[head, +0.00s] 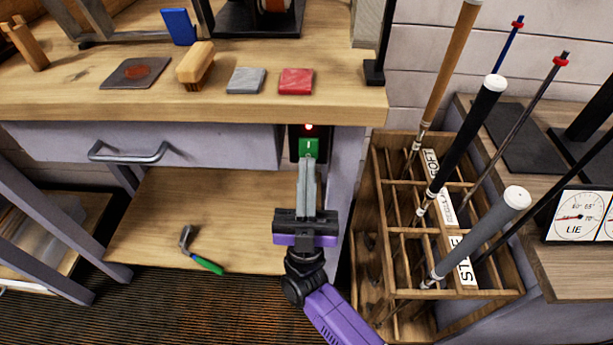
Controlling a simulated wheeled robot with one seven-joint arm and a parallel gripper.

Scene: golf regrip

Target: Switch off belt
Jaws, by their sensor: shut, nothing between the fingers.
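The belt's switch box (294,142) is a dark housing on the bench's front, under the top's right end. It has a green button (309,147) with a white mark and a glowing red light (309,127) above it. My gripper (308,162) is shut and empty, its fingers pointing up at the switch. The fingertips are at the lower edge of the green button in the picture; I cannot tell whether they touch it. The fingers hide the part of the switch below the green button. The belt itself is not clearly visible.
A drawer with a metal handle (130,152) is left of the switch. A green-handled hook tool (205,258) lies on the lower shelf (150,230). A wooden rack (400,294) of golf clubs stands close on the right. A brush (196,65) and blocks lie on the bench top.

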